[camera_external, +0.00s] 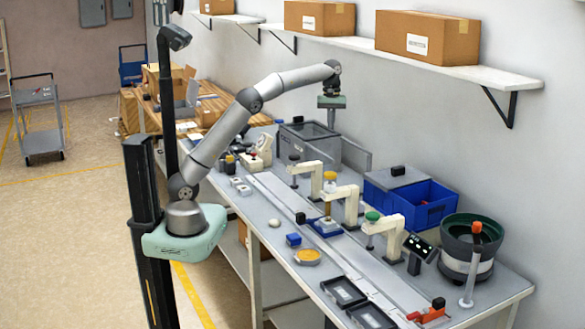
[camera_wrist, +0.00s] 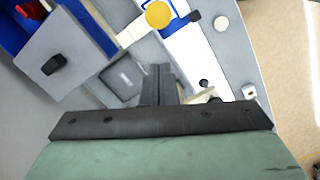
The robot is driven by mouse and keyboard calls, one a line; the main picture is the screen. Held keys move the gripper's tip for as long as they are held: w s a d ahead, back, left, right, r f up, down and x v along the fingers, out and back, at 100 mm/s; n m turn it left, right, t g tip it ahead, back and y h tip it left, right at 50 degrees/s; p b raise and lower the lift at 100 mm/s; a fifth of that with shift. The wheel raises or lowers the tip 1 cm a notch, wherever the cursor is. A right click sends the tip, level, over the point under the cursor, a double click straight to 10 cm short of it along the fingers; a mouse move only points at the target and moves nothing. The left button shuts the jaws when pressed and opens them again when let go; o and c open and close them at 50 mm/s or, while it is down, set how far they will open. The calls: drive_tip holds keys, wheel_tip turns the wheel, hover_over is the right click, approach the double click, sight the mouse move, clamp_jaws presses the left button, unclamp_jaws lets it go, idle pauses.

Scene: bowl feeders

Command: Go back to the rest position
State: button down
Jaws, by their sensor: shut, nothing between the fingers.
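My gripper (camera_external: 329,118) hangs from the raised arm in the external view, pointing down above the back part of the workbench (camera_external: 262,213). It is apart from everything below it. In the wrist view my gripper (camera_wrist: 160,72) shows its two dark fingers side by side, shut with nothing between them. The grey box with a clear lid (camera_external: 309,146) stands below and slightly left of the gripper in the external view. No rest marker shows in either view.
White press arms (camera_external: 347,192) line a pale rail along the bench. A blue bin (camera_external: 432,204) and a dark bowl feeder (camera_external: 468,246) stand at the right. A shelf with cardboard boxes (camera_external: 427,37) runs along the wall above.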

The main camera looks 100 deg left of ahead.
drive_tip(key=s+d+f+m, duration=0.2)
drive_tip(key=s+d+m, duration=0.25)
drive_tip(key=d, duration=0.65)
drive_tip(key=s+d+f+m, duration=0.1)
drive_tip(key=s+d+m, duration=0.3)
drive_tip(key=d, duration=0.8)
drive_tip(key=s+d+f+m+y, duration=0.1)
drive_tip(key=s+d+f+m, duration=1)
drive_tip(key=s, duration=0.6)
wheel_tip(320, 180, down, 2)
drive_tip(key=shift+s+d+f+t, duration=0.15)
drive_tip(key=shift+d+t, duration=0.25)
drive_tip(key=shift+d, duration=0.65)
